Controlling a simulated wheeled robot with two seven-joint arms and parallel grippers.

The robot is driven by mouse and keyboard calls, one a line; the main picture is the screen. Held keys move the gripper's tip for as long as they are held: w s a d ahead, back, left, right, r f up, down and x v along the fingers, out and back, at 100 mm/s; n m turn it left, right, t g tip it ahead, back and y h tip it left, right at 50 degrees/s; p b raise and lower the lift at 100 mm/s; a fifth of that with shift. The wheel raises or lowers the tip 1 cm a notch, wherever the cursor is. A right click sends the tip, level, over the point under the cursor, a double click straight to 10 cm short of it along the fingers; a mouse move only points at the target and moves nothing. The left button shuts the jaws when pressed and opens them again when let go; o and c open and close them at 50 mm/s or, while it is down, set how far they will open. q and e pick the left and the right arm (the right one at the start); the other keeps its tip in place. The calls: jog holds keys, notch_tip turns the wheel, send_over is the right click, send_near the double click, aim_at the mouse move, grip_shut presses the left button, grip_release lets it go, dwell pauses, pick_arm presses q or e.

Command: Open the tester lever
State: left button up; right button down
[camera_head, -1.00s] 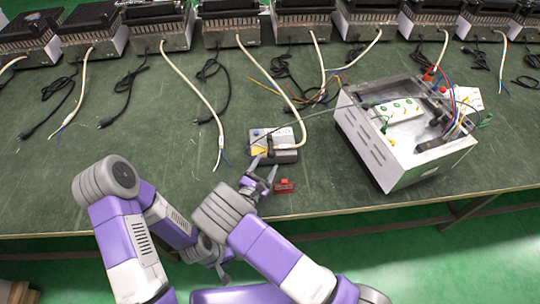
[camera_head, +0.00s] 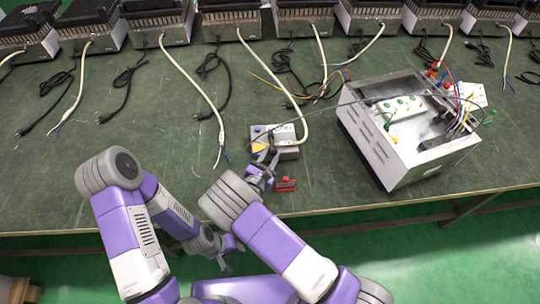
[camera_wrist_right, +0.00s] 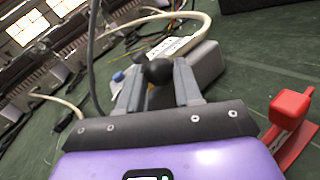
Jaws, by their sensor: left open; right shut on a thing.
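The tester (camera_head: 288,152) is a small grey box with a yellow label and a blue button, near the front middle of the table. It also shows in the right wrist view (camera_wrist_right: 208,66). Its lever ends in a round black knob (camera_wrist_right: 158,72). My right gripper (camera_head: 265,158) reaches the tester's front side. In the right wrist view its fingers (camera_wrist_right: 158,85) stand on both sides of the knob and are shut on it. The lever's lower part is hidden by the gripper. My left gripper (camera_head: 226,262) is open, low in front of the table edge, away from the tester.
A red block-like part (camera_head: 286,184) lies just right of my right gripper. An open metal case (camera_head: 385,150) with wires stands to the right. A pale cable (camera_head: 303,115) runs to the tester. Several heaters (camera_head: 232,22) line the back.

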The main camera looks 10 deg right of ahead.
aim_at(270, 150)
jog(key=shift+r, duration=0.1)
jog(key=shift+r+p, duration=0.3)
jog(key=shift+p, duration=0.4)
jog(key=r+g+p, duration=0.1)
jog(key=p, duration=0.1)
jog(key=r+n+g+y+p, duration=0.1)
jog(key=p, duration=0.2)
jog(key=w+r+n+g+p, duration=0.1)
jog(key=p, duration=0.2)
jog(key=shift+r+g+y, duration=0.3)
jog(key=shift+r+g, duration=0.05)
jog(key=shift+g, duration=0.05)
jog(key=shift+w+r+n+g+y+p, duration=0.3)
jog(key=shift+w+r+n+g+p, duration=0.15)
jog(key=shift+g+p, duration=0.7)
